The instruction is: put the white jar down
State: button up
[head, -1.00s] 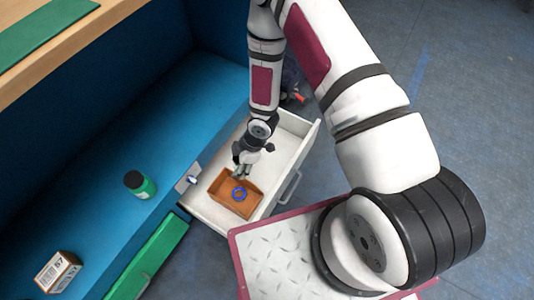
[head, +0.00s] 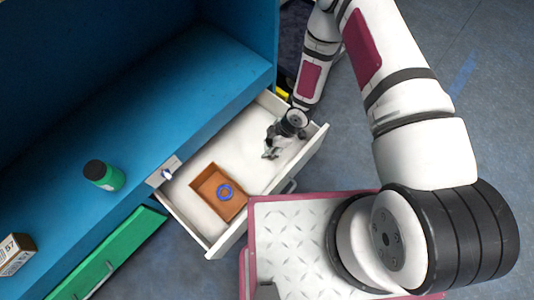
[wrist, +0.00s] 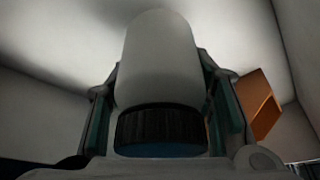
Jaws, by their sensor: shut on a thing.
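The white jar (wrist: 160,60) fills the middle of the wrist view, with its black ribbed lid (wrist: 160,130) towards my palm. My gripper (head: 270,152) is shut on it, one finger on each side. In the head view, my gripper is inside the open white drawer (head: 215,238), right of the orange-brown tray. The jar cannot be made out there, and I cannot tell whether it touches the drawer floor.
The tray (head: 203,183) holds a blue ring (head: 225,191) and also shows in the wrist view (wrist: 258,104). A green jar with a black lid (head: 104,176) and a box (head: 15,254) stand on the blue shelf (head: 140,125). The drawer floor between tray and gripper is clear.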

notch_tip(320, 180, down, 4)
jog(key=shift+a+f+b, duration=0.1)
jog(key=shift+f+b, duration=0.05)
jog(key=shift+b, duration=0.75)
jog(key=o, duration=1.3)
jog(key=p+v, duration=0.5)
jog(key=v, duration=0.7)
